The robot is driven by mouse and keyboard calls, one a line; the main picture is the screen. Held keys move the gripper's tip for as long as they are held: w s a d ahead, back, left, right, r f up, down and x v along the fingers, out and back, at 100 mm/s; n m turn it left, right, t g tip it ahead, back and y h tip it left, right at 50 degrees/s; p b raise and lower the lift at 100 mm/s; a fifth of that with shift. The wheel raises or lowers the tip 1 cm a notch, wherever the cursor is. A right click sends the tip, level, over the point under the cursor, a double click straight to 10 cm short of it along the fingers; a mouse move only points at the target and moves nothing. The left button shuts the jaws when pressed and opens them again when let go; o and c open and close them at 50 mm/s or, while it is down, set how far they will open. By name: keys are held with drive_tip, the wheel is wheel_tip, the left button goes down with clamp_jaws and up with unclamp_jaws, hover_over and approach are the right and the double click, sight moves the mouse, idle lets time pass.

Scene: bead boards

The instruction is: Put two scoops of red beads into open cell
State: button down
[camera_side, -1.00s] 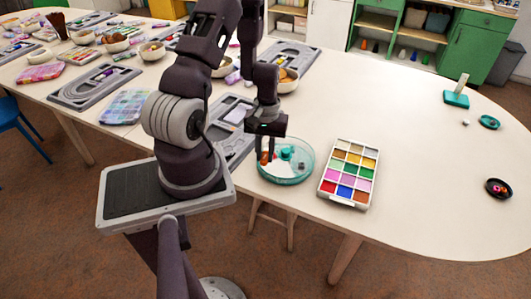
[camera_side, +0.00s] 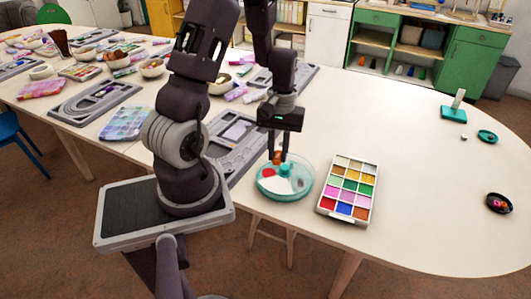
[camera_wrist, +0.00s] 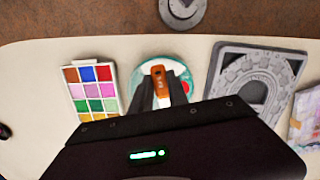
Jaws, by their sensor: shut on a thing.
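My gripper (camera_side: 279,160) points down over a round teal dish (camera_side: 262,189), with its fingers shut on a small orange-brown tool (camera_side: 277,157), likely the scoop. In the wrist view the tool (camera_wrist: 158,80) sits between the two dark fingers. The dish (camera_wrist: 138,76) is partly hidden by my fingers in the wrist view. A white box of coloured cells (camera_side: 348,190) stands right of the dish, with a red cell (camera_side: 328,203) at its front left.
A grey board (camera_side: 235,140) lies left of the dish. A teal stand (camera_side: 454,114), a teal dish (camera_side: 488,136) and a dark bowl (camera_side: 499,203) are at the right. The table between them and the coloured box is clear.

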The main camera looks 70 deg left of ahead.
drive_tip(key=w+d+m+g+h, duration=0.1)
drive_tip(key=w+d, duration=0.3)
drive_tip(key=d, duration=0.4)
drive_tip(key=w+d+m+g, duration=0.1)
drive_tip(key=w+d, duration=0.3)
drive_tip(key=d, duration=0.3)
drive_tip(key=shift+w+a+f+g+h, duration=0.3)
drive_tip(key=shift+a+f+h, duration=0.1)
drive_tip(key=shift+f, duration=1.35)
drive_tip(key=shift+w+a+f+g+h, duration=0.3)
drive_tip(key=shift+a+f+h, duration=0.1)
drive_tip(key=shift+f, duration=1.4)
drive_tip(key=shift+w+a+f+g+h, duration=0.3)
drive_tip(key=shift+a+f+h, duration=0.1)
drive_tip(key=shift+f, duration=1.35)
drive_tip(key=shift+r, duration=0.1)
